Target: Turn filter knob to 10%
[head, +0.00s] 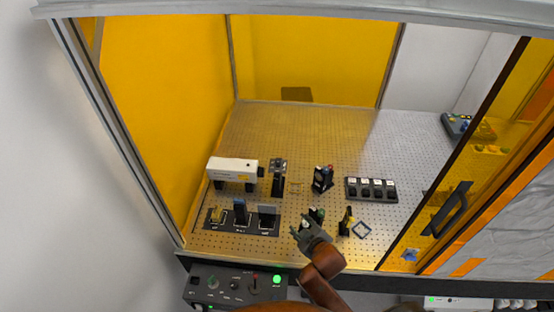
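My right gripper (302,229) reaches in from the bottom, over the front part of the perforated optical table (285,250). Its fingertips are beside or over a small dark mount (316,214) with a green part. I cannot tell whether they touch it, or whether the fingers are open or shut. No filter knob or 10% mark can be read at this size. A dark control panel (232,300) at the lower left has several small knobs and a lit green button (277,280). My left gripper is not in view.
A white box (234,165) stands on the table at left, with a black holder (267,232) of parts before it. Other mounts include one with a red top (322,179). A black four-part block (371,181) lies right. A sliding door with a black handle (453,209) borders the right.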

